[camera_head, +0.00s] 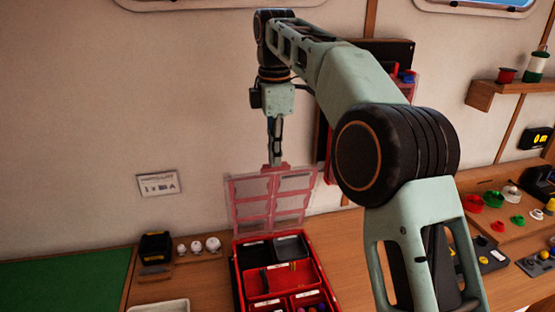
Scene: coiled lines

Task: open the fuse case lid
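The red fuse case (237,289) stands on the wooden bench at the bottom centre. Its compartments show from above, some dark and some with small coloured pieces. Its translucent red lid (235,203) stands up at the case's back edge, close to the wall, so the case is open. My gripper (274,160) points down at the lid's top edge, by a small red tab (275,169). Its fingers are small here and seen edge-on. I cannot tell whether they touch or hold the tab.
A green mat (65,286) lies at the left. A black and yellow box (155,246) and several white knobs (196,247) stand left of the case. A pale tray (160,306) is at the front. Coloured reels (492,199) and a shelf (500,92) are at the right, beyond my arm.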

